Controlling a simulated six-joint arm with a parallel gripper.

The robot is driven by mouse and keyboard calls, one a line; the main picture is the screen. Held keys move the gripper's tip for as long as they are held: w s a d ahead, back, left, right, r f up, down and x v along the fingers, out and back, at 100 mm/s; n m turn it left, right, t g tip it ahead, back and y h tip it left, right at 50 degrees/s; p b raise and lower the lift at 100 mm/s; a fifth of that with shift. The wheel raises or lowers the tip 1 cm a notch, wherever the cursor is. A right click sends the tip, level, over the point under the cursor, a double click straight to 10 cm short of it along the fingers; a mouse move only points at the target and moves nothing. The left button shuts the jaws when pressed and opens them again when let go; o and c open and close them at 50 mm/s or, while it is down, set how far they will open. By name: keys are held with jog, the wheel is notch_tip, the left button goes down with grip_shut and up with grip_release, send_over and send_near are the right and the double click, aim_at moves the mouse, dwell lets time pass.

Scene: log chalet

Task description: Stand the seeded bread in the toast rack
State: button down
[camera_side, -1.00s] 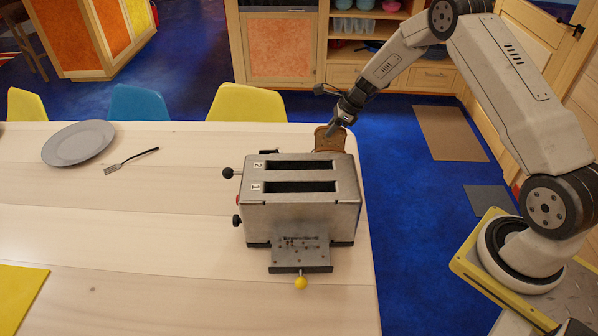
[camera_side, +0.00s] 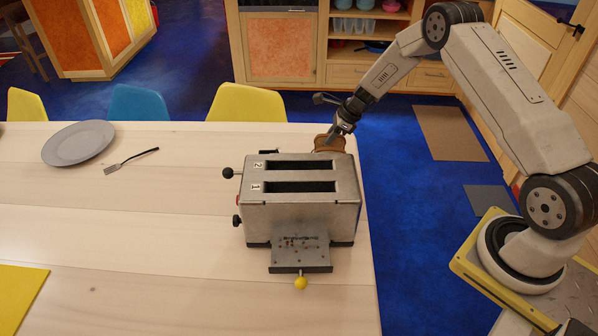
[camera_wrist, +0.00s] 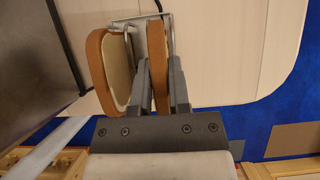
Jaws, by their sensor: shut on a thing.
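My gripper (camera_side: 341,129) is behind the toaster's right end, pointing down. In the wrist view my gripper (camera_wrist: 158,62) is shut on a brown-crusted bread slice (camera_wrist: 158,78), seen edge-on between the fingers. In the side view brown bread (camera_side: 325,144) shows just above the toaster's back edge, its lower part hidden. The wire toast rack (camera_wrist: 138,22) shows partly beyond and around the fingers. A second slice (camera_wrist: 117,70), pale-faced with brown crust, stands just left of the held one. I cannot make out seeds, or whether the held slice touches the rack's base.
The steel toaster (camera_side: 300,212) stands close in front and blocks the side view of the rack. A grey plate (camera_side: 78,143) and a fork (camera_side: 131,160) lie at the left. A yellow mat (camera_side: 18,292) is at front left. The table's right edge is near the gripper.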

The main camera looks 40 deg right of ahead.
jog(key=c, duration=0.5)
grip_release()
jog(key=shift+v, duration=3.9)
